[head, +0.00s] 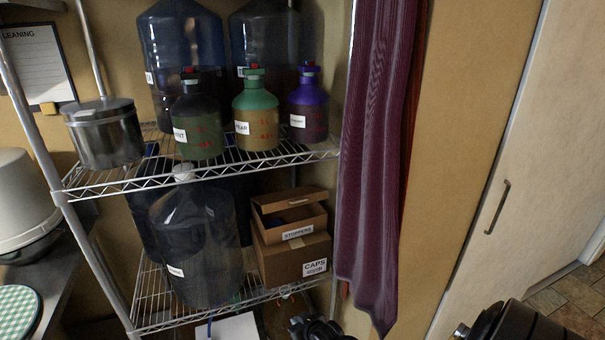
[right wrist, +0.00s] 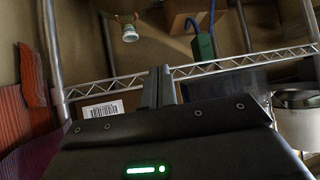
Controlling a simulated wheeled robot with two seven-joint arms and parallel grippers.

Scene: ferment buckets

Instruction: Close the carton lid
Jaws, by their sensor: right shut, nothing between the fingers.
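A small brown carton labelled STOPPERS (head: 308,222) sits on top of a larger carton labelled CAPS (head: 283,262) on the lower shelf. The small carton's lid (head: 277,203) stands raised at the back, and the box is open with a dark inside. My right gripper (head: 311,327) is low at the bottom edge of the head view, below and in front of the cartons, apart from them. In the right wrist view its fingers (right wrist: 159,86) are shut and empty, and a barcode label (right wrist: 102,110) shows beside them. My left gripper is not in view.
A large dark jug (head: 195,240) stands just left of the cartons. The upper wire shelf (head: 240,161) with several bottles is above them. A purple curtain (head: 378,150) hangs close on the right. The lower shelf's front rail (head: 235,305) runs below the cartons.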

